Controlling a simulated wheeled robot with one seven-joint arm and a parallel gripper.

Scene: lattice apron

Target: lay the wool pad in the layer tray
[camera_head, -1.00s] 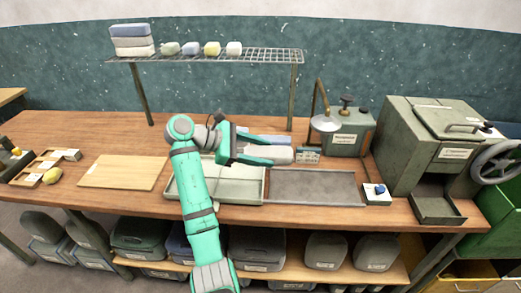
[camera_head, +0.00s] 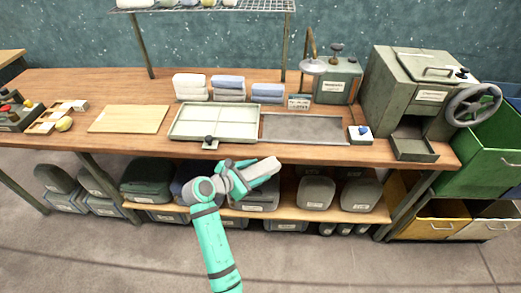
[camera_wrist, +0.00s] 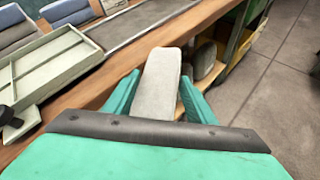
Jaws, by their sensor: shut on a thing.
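A pale grey-white pad, the wool pad by its look (camera_head: 262,171), is held in my gripper (camera_head: 240,178) in front of the bench's front edge, apart from the trays. In the wrist view the pad (camera_wrist: 161,80) sticks out lengthwise between the two green fingers of my gripper (camera_wrist: 160,98), which are shut on it. A pale green tray with dividers (camera_head: 172,134) lies on the bench, behind and left of the pad. A flat dark grey tray (camera_head: 305,128) lies to its right. I cannot tell from any label which is the layer tray. Both look empty.
White (camera_head: 190,88) and blue (camera_head: 228,88) pad stacks stand behind the trays. A small black-knobbed part (camera_head: 210,143) sits at the pale tray's front edge. A wooden board (camera_head: 128,119) lies left, a press with handwheel (camera_head: 425,90) right. The lower shelf (camera_head: 290,205) holds bins and bundles.

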